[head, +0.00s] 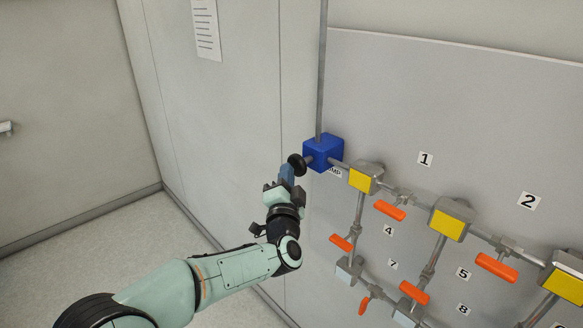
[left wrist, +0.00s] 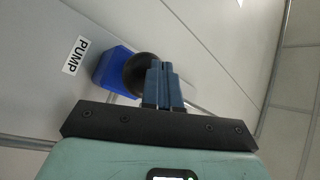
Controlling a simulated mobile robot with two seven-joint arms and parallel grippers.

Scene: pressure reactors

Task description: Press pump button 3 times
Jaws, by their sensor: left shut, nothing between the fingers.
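The pump is a blue box (head: 324,151) on the wall panel, with a round black button (head: 297,164) on its near left side. A "PUMP" label (left wrist: 76,55) shows beside it in the left wrist view. My left gripper (head: 287,172) is shut and empty, its fingertips right at the black button. In the left wrist view the closed blue fingers (left wrist: 160,68) overlap the black button (left wrist: 137,75), which partly hides the blue box (left wrist: 112,72). I cannot tell whether they touch the button or how far it is pressed. My right gripper is not in view.
Grey pipes with yellow blocks (head: 449,225) and orange valve handles (head: 389,210) run along the panel to the right of the pump. A vertical pipe (head: 322,70) rises from the blue box. The floor (head: 150,240) at the left is clear.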

